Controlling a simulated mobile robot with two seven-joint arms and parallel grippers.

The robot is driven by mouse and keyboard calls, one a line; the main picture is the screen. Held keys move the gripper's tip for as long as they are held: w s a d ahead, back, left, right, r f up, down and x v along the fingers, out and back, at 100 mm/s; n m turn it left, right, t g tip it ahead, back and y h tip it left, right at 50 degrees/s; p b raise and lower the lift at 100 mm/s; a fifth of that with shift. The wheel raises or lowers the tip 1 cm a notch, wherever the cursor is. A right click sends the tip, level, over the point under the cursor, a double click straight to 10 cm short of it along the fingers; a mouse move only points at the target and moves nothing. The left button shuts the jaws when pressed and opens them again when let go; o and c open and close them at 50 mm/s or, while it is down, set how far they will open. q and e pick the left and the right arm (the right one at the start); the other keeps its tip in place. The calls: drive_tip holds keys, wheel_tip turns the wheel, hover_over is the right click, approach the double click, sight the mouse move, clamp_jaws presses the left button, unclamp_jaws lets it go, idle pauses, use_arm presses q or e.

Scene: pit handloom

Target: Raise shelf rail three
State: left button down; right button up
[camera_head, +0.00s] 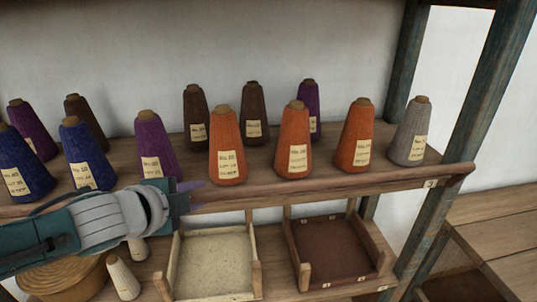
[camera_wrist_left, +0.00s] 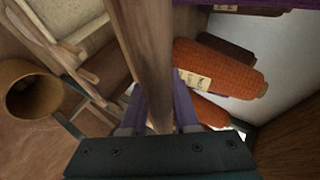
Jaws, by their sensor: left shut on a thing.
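The wooden shelf rail (camera_head: 330,187) runs along the front edge of the upper shelf, with a small tag reading 3 near its right end. My left gripper (camera_head: 190,193) comes in from the left and is shut on this rail left of its middle. In the left wrist view the rail (camera_wrist_left: 145,50) passes between the purple fingers of the gripper (camera_wrist_left: 160,112). The rail's far left part is hidden behind my left arm. My right gripper does not show.
Orange cones (camera_head: 294,145), a grey cone (camera_head: 409,135), and several blue, purple and brown cones stand on the shelf behind the rail. Below are a cream-lined tray (camera_head: 255,280), a dark brown tray (camera_head: 291,250) and small pale cones (camera_head: 122,280). A post (camera_head: 470,120) stands at right.

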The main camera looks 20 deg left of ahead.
use_arm(q)
drive_tip(key=shift+s+f, duration=0.3)
drive_tip(key=shift+f, duration=0.2)
drive_tip(key=c, duration=0.9)
unclamp_jaws()
drive_tip(key=shift+d, duration=0.1)
drive_tip(key=shift+o, duration=1.1)
drive_tip(key=shift+w+r, duration=0.15)
drive_tip(key=shift+r, duration=0.05)
drive_tip(key=p+v, duration=0.1)
drive_tip(key=v, duration=0.1)
drive_tip(key=p+v, duration=0.2)
drive_tip(key=shift+w+r+p, duration=0.2)
drive_tip(key=shift+r+p, duration=0.05)
drive_tip(key=shift+p, duration=0.05)
drive_tip(key=p+v, duration=0.5)
drive_tip(key=v, duration=0.2)
drive_tip(key=shift+r+p, duration=0.3)
drive_tip(key=shift+r, duration=0.1)
drive_tip(key=shift+s, duration=0.15)
